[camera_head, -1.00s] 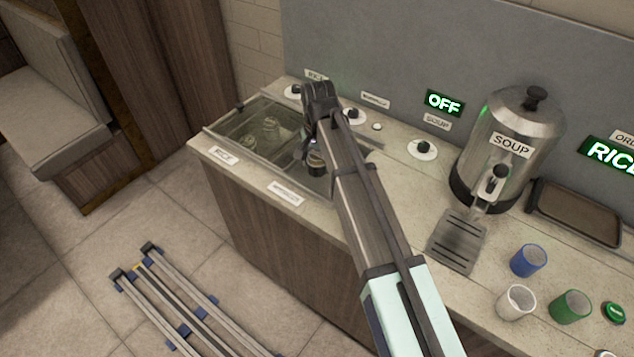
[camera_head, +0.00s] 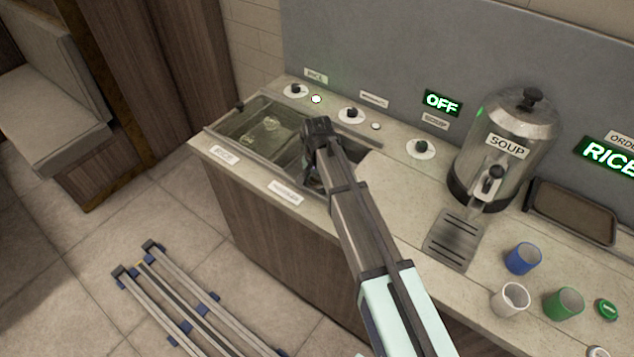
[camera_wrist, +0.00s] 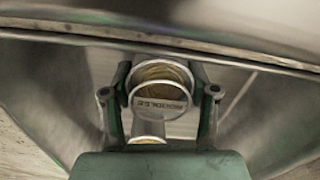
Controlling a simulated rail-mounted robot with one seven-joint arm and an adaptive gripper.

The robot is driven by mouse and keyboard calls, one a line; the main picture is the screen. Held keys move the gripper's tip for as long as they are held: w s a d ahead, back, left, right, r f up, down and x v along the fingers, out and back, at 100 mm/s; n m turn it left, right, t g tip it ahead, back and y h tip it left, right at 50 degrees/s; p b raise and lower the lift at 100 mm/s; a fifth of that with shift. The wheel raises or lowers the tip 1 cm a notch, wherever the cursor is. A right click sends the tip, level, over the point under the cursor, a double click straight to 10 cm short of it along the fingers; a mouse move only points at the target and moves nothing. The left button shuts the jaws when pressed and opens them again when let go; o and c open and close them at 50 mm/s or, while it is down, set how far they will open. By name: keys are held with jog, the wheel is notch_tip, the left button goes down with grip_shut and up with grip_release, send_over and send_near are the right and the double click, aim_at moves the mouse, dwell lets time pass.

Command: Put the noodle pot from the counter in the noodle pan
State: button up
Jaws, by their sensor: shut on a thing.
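The noodle pot (camera_wrist: 158,92) is between the fingers of my gripper (camera_wrist: 162,95) in the wrist view, with lettering on its tilted round front. My gripper is shut on it. In the head view my gripper (camera_head: 314,178) reaches down into the noodle pan (camera_head: 352,162), the right-hand metal well behind the noodle label. My arm and gripper hide the pot there. Metal walls surround the gripper in the wrist view. I cannot tell whether the pot touches the pan's bottom.
The rice pan (camera_head: 238,128) adjoins on the left, with clear pots (camera_head: 270,124) in it. Knobs (camera_head: 351,114) line the back. The soup urn (camera_head: 508,145) and several cups (camera_head: 522,258) stand to the right. Bare counter lies right of the noodle pan.

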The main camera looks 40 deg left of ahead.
aim_at(317, 177)
jog(key=shift+f, duration=0.15)
jog(key=o, duration=1.3)
jog(key=shift+o, duration=0.2)
notch_tip(317, 177, up, 12)
jog(key=b, duration=0.2)
jog(key=shift+r+b, duration=0.2)
jog(key=shift+b, duration=0.15)
